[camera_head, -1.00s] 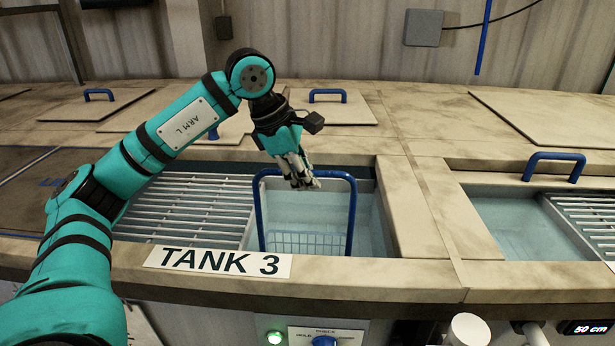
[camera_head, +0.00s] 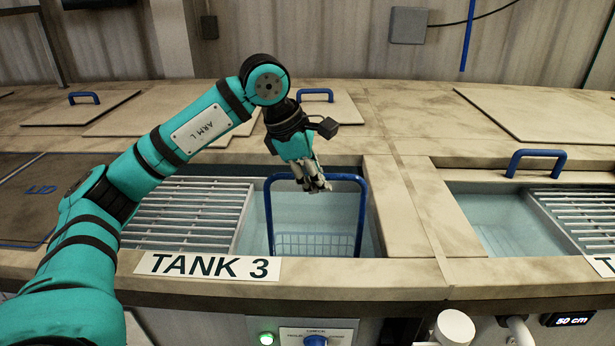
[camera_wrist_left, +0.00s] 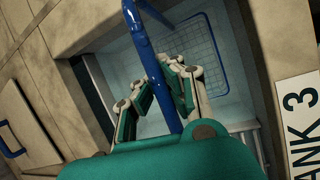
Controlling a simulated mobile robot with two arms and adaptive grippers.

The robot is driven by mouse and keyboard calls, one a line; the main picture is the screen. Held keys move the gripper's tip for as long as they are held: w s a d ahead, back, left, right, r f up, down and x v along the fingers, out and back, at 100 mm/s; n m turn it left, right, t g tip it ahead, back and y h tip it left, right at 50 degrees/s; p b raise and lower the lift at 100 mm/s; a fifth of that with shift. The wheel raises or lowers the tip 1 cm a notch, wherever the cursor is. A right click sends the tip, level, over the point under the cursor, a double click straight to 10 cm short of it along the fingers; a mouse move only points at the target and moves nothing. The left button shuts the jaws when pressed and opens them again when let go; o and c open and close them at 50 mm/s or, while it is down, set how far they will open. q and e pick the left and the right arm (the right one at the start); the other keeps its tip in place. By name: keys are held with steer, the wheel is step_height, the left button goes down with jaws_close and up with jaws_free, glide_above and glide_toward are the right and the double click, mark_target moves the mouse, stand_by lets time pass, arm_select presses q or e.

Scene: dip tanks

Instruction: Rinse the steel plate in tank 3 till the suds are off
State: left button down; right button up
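Tank 3 (camera_head: 330,273), named by its label (camera_head: 208,266), is open and filled with pale blue water. A wire basket (camera_head: 296,245) with a tall blue handle (camera_head: 361,215) hangs in its right part, its mesh down in the water. The mesh also shows in the left wrist view (camera_wrist_left: 208,60). My left gripper (camera_head: 318,186) is at the handle's top bar. I cannot make out the steel plate or any suds. My right gripper is out of view.
A slatted metal grate (camera_head: 190,212) fills the left of tank 3. A solid divider (camera_head: 415,215) separates it from an open tank (camera_head: 490,235) on the right, which has a blue handle (camera_head: 536,155). Lids lie behind. A display (camera_head: 570,319) reads 50 cm.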

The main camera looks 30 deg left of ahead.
mark_target(296, 179)
arm_select(q)
steer(key=shift+s+a+b, duration=0.3)
steer(key=shift+a+b, duration=0.05)
steer(key=shift+a, duration=0.25)
steer(key=shift+s+a+b, duration=0.2)
steer(key=shift+s+a, duration=0.25)
steer(key=shift+a, duration=0.25)
steer(key=shift+s+a+b, duration=0.2)
steer(key=shift+s+a, duration=0.25)
steer(key=shift+a, duration=0.25)
steer(key=shift+w+d+r, duration=0.15)
steer(key=shift+w+d, duration=0.05)
steer(key=shift+d, duration=0.2)
steer(key=shift+w+d+p, duration=0.35)
steer(key=shift+d+p, duration=0.1)
steer(key=shift+d, duration=0.2)
steer(key=shift+a, duration=0.1)
step_height(296, 179, up, 22)
steer(key=p, duration=1.8)
